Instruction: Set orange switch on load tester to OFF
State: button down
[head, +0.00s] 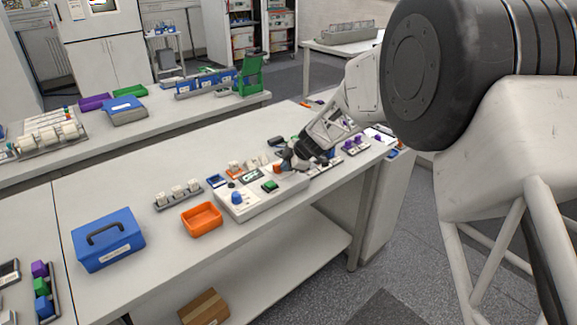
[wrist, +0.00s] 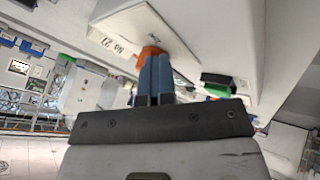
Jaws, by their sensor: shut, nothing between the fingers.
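The load tester (head: 245,207) is a pale box on the bench with a blue knob (head: 237,197), a small display (head: 250,176) and a green control (head: 269,186). Its orange switch (head: 277,169) sits at the right end, by my gripper (head: 285,163). In the wrist view the orange switch (wrist: 151,51) shows right at the tips of my gripper (wrist: 155,62), whose blue fingers are together. The fingertips overlap the switch and look to be touching it. The switch's exact position is partly hidden by the fingers. The green control (wrist: 217,85) is to the right there.
An orange bin (head: 202,232) and a blue toolbox (head: 108,258) stand left of the tester. A rack of white blocks (head: 178,196) lies behind the bin. Small modules with purple parts (head: 352,147) are right of my gripper. Bare bench lies in front of the toolbox and bin.

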jog(key=shift+s+a+r, duration=0.15)
jog(key=shift+s+a, duration=0.05)
jog(key=shift+a, duration=0.5)
jog(key=shift+s, duration=0.15)
jog(key=shift+s+d, duration=0.6)
jog(key=shift+s, duration=0.2)
jog(key=shift+s+d, duration=0.55)
jog(key=shift+s, duration=0.2)
jog(key=v, duration=1)
jog(key=shift+s+d, duration=0.15)
jog(key=shift+d, duration=0.3)
jog(key=shift+a+f, duration=0.1)
jog(key=shift+f, duration=0.15)
